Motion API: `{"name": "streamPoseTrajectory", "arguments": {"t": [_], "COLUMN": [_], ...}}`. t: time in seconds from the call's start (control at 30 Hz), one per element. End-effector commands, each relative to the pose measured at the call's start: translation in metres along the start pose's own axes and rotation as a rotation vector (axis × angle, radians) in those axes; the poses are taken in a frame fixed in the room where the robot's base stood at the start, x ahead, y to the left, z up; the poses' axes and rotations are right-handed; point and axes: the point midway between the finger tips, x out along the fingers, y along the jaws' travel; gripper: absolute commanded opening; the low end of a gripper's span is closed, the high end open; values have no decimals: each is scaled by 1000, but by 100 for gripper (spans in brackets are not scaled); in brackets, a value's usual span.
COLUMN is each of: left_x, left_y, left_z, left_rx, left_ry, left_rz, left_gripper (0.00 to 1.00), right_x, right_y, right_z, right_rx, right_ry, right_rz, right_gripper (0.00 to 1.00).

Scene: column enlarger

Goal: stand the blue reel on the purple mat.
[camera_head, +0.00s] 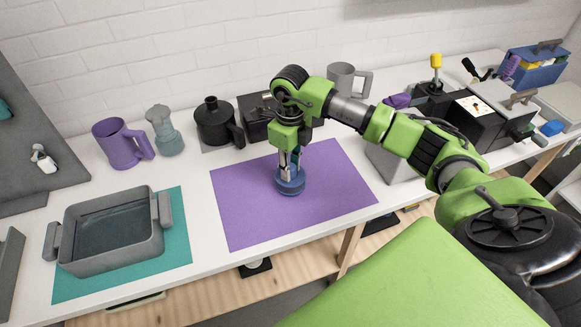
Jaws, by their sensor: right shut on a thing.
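The blue reel (291,186) is at the middle of the purple mat (240,215), upright as far as I can see. My right gripper (290,168) points down from above and is shut on the reel's upper part. The fingers hide part of the reel. The reel's base looks to be at or very near the mat; I cannot tell whether it touches. My left gripper is not in view.
A grey tub (110,262) stands on a teal mat (178,245) at the left. A purple mug (118,145), a grey-green pot (164,132), a black pot (213,122) and a grey mug (343,78) line the back. Machinery (470,118) stands at the right. The mat around the reel is clear.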

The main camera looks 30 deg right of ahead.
Motion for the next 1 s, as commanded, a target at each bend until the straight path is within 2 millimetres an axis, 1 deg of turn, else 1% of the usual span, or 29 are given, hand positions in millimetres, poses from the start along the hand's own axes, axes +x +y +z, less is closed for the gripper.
{"name": "streamPoseTrajectory", "arguments": {"t": [0.47, 1.0], "left_x": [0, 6], "left_y": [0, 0], "left_z": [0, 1], "left_rx": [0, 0], "left_ry": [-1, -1], "left_rz": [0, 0], "left_gripper": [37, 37], "right_x": [0, 7], "right_y": [0, 0], "right_z": [0, 0], "right_rx": [0, 0], "right_ry": [0, 0], "right_rz": [0, -1], "right_gripper": [0, 0]}}
